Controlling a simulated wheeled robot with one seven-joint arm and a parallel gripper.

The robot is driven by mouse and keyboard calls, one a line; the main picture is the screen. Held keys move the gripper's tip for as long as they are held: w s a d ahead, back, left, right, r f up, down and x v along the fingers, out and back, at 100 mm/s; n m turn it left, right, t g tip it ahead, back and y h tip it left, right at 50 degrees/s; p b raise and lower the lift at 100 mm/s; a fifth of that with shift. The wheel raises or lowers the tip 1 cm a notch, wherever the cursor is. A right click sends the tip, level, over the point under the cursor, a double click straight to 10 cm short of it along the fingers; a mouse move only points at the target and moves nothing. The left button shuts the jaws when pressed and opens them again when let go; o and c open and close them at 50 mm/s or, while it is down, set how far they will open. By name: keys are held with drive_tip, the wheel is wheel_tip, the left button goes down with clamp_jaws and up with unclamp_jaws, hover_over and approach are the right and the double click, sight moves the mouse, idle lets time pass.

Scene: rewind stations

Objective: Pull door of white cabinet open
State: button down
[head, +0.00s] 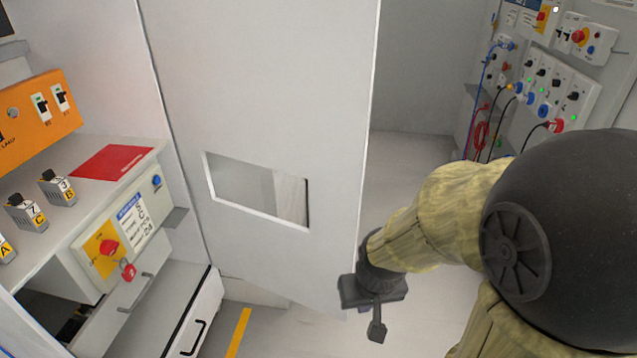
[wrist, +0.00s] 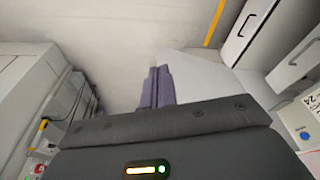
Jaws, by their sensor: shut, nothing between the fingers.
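A large white door panel (head: 270,100) with a rectangular window cutout fills the middle of the head view. It stands at an angle, its lower edge slanting down toward its free right edge. My gripper (head: 377,328) is at the lower end of that right edge and overlaps it slightly in the picture. Contact cannot be told. In the wrist view the fingers (wrist: 156,88) are together with nothing between them. A pale panel (wrist: 205,72), seemingly the door, lies just right of them. Any door handle and the cabinet interior are not visible.
On the left a bench has an orange panel (head: 40,115), small numbered blocks, a red mat (head: 112,162) and drawers with dark handles (head: 195,338). At the back right stands a board of switches and cables (head: 545,85). Floor with a yellow stripe (head: 238,333) lies below the door.

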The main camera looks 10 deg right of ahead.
drive_tip(key=shift+s, duration=0.15)
drive_tip(key=m+t+h+p, duration=1.1)
drive_tip(key=m+p, duration=0.6)
drive_tip(key=m, duration=0.8)
approach(330, 179)
drive_tip(key=s+a+t+y, duration=0.1)
drive_tip(key=s+a, duration=0.2)
drive_tip(key=s, duration=0.4)
drive_tip(key=shift+w+f+b, duration=0.1)
drive_tip(key=shift+f+b, duration=0.1)
drive_tip(key=shift+b, duration=0.1)
drive_tip(key=shift+w, duration=0.15)
drive_tip(key=p+x, duration=0.6)
drive_tip(key=x, duration=0.8)
drive_tip(key=shift+a+r, duration=0.1)
drive_tip(key=shift+r, duration=0.1)
